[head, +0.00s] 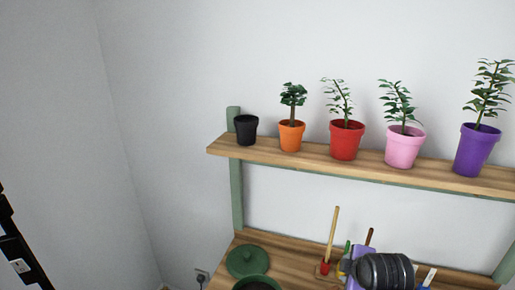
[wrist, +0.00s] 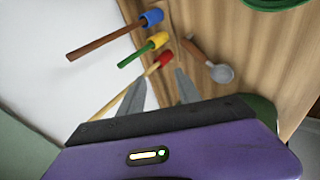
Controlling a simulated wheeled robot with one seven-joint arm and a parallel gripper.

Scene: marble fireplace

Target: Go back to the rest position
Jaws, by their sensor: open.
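My gripper (wrist: 161,80) is open, with two grey fingers reaching out from its purple body in the wrist view. No object shows clamped between the fingers. The fingers point toward a tool with a yellow handle and a red end (wrist: 159,63), whose handle passes behind the left finger. I cannot tell whether they touch. In the head view the purple gripper body (head: 356,262) shows above the workbench (head: 296,260), beside my dark arm link; the fingers are hidden there.
A wooden shelf (head: 225,148) above the bench holds a black pot (head: 246,130) and several potted plants. Blue-ended (wrist: 150,17), green-handled (wrist: 140,50) and spoon-like (wrist: 215,68) tools are near my gripper. White wall is bare at left.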

